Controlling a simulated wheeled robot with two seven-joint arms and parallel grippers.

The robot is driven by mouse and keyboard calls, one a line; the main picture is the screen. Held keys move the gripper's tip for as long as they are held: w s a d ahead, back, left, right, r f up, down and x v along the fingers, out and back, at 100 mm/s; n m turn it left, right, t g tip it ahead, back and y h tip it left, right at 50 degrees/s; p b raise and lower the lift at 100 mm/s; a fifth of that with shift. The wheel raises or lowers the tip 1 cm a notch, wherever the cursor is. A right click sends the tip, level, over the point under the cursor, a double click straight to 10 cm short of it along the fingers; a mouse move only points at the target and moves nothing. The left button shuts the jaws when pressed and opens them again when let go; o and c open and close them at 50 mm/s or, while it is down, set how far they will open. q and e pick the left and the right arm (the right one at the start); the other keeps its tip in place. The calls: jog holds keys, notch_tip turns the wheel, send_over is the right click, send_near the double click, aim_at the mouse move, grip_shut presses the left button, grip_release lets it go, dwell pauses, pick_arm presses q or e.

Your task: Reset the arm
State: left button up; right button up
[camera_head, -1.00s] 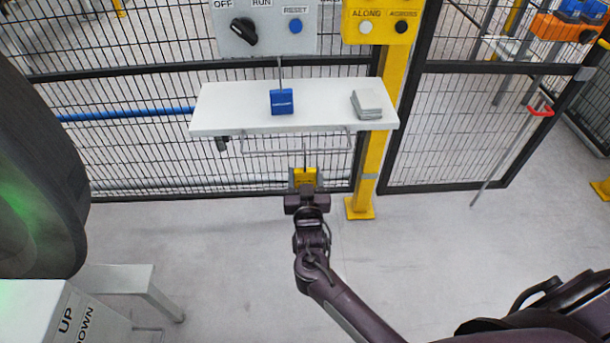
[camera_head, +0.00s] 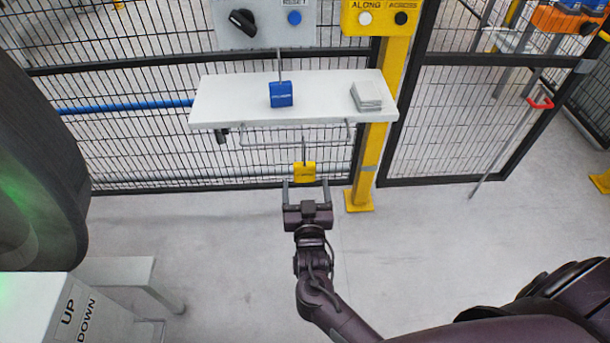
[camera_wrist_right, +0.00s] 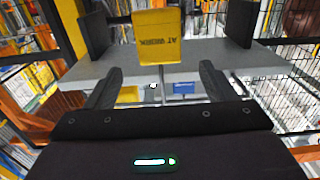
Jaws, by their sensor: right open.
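My right gripper (camera_head: 306,190) is open in the head view, below the front of the white shelf. A yellow padlock-like tag (camera_head: 305,171) hangs by a thin stem from the wire rail under the shelf, just beyond the fingertips. In the right wrist view the yellow tag (camera_wrist_right: 159,36), with dark lettering, stands between the two spread fingers (camera_wrist_right: 160,60) and apart from both. Nothing is held. My left gripper is not in view.
A grey switch box (camera_head: 265,25) and a yellow button box (camera_head: 383,18) are above. A yellow post (camera_head: 365,180) stands to the right. The floor below is clear.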

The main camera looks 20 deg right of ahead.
jog(key=s+f+n+g+y+p, duration=0.25)
jog(key=s+f, duration=0.35)
jog(key=f, duration=0.5)
jog(key=s+f+n+g+y+p, duration=0.15)
jog(key=s+f+g+p, duration=0.35)
jog(key=f, duration=0.6)
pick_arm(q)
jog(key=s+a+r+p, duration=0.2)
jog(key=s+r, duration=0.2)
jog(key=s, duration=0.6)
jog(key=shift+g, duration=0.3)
pick_arm(e)
jog(key=s+d+f+g, duration=0.2)
jog(key=s+f+g, duration=0.1)
jog(key=s, duration=0.7)
jog(key=s+d+f+n+g, duration=0.1)
jog(key=s+f, duration=0.4)
jog(key=s, duration=0.6)
jog(key=s+d+f+g+y, duration=0.1)
jog(key=s+f+g, duration=0.4)
jog(key=s, duration=0.5)
jog(key=shift+s+d+n, duration=0.2)
jog(key=shift+d+n, duration=0.1)
jog(key=shift+d, duration=0.6)
